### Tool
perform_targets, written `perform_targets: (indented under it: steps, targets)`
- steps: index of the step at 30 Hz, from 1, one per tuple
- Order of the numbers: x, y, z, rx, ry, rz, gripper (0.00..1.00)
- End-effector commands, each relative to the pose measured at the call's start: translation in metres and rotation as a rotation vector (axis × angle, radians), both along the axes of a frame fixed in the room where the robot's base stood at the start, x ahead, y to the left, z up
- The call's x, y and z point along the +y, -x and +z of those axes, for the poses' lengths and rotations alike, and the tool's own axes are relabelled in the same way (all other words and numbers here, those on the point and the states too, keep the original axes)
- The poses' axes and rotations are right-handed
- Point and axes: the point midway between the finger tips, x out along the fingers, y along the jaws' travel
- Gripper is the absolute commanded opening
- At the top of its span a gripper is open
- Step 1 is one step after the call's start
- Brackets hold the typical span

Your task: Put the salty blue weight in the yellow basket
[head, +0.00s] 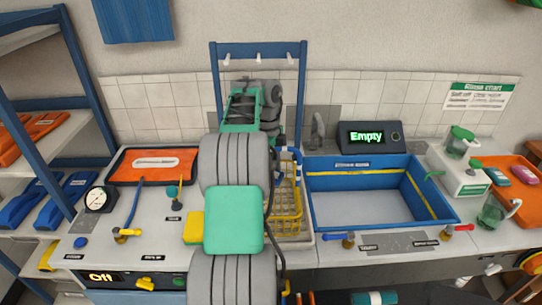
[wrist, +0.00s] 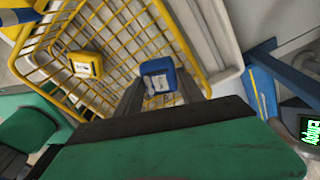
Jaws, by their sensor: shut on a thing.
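The yellow basket (head: 291,222) is a wire basket on the bench, left of the blue sink, partly hidden behind my arm in the head view. Its wire wall (wrist: 130,38) fills much of the wrist view. My gripper (wrist: 161,97) is shut on a small blue weight (wrist: 157,72) with a white label, whose writing is too small to read. The blue weight shows against the basket's inside; I cannot tell whether it touches the wires. A yellow weight (wrist: 86,65) with a white label lies in the basket. My arm hides the fingertips in the head view.
A blue-rimmed sink (head: 365,185) stands right of the basket, with a display reading "Empty" (head: 366,137) behind it. A blue rack frame (head: 303,95) rises behind the basket. An orange tray (head: 155,164), gauge (head: 98,199) and valves are at left.

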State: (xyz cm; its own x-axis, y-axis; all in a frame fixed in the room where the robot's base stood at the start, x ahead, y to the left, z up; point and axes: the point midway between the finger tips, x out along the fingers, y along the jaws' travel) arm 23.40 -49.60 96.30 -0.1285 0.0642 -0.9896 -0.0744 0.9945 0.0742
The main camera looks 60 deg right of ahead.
Motion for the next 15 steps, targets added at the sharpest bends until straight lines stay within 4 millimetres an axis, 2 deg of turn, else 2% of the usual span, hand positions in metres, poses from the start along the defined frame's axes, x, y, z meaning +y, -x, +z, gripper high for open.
perform_targets:
  steps: [1, 12, 15]
  targets:
    - [0.001, -0.002, 0.014, 0.022, 0.009, 0.001, 0.00]
    - [0.003, -0.006, 0.011, 0.169, 0.085, 0.000, 0.00]
    - [0.002, -0.006, -0.013, 0.171, 0.089, -0.002, 0.00]
